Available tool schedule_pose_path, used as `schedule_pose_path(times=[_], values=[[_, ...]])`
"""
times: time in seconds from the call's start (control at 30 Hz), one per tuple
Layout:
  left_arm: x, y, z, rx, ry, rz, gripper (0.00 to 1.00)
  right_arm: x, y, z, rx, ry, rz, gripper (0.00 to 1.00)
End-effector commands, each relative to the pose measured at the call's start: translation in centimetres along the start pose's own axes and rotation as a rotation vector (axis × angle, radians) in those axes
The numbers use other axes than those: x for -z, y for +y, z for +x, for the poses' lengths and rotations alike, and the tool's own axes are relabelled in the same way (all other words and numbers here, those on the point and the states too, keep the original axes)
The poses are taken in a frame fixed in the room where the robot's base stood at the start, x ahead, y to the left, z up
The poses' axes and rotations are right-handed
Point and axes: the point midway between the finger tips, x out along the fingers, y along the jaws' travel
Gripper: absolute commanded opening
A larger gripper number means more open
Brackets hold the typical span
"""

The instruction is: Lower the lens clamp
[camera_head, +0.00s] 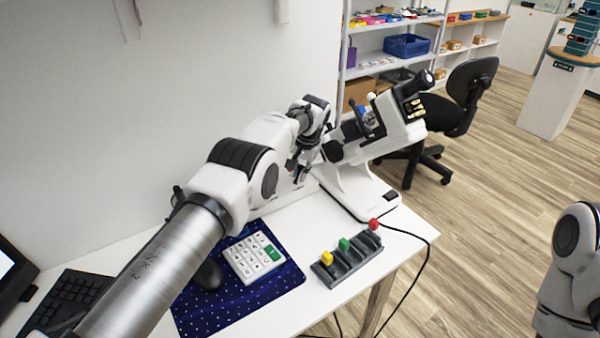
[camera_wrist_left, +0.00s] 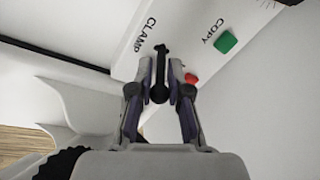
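The white lensmeter (camera_head: 402,124) stands at the back right of the table in the head view, tilted up towards the right. In the left wrist view, its white side panel (camera_wrist_left: 115,50) carries the printed word CLAMP. A black lever with a round knob (camera_wrist_left: 160,95) is beside that word. My left gripper (camera_wrist_left: 161,72) has its fingers close together on both sides of this lever and looks shut on it. In the head view my left gripper (camera_head: 301,166) is at the near side of the lensmeter, partly hidden by its own arm. My right gripper is out of view.
A green COPY button (camera_wrist_left: 226,42) and a red button (camera_wrist_left: 191,78) lie close to the lever.

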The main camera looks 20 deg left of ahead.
Motion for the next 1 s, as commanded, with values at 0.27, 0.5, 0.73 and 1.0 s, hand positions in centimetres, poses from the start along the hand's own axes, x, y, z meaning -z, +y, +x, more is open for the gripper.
schedule_pose_path(times=[0.27,0.5,0.73,1.0], values=[[0.0,-0.1,0.0,0.000,-0.001,-0.001,0.39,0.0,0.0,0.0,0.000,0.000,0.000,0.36],[0.1,-0.1,-1.6,0.000,0.002,0.000,0.39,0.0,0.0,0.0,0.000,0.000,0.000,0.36],[0.1,-0.1,-7.3,0.001,0.003,-0.001,0.39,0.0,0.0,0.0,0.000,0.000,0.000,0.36],[0.0,-0.1,-11.7,-0.001,0.000,-0.001,0.39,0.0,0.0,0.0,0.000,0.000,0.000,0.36]])
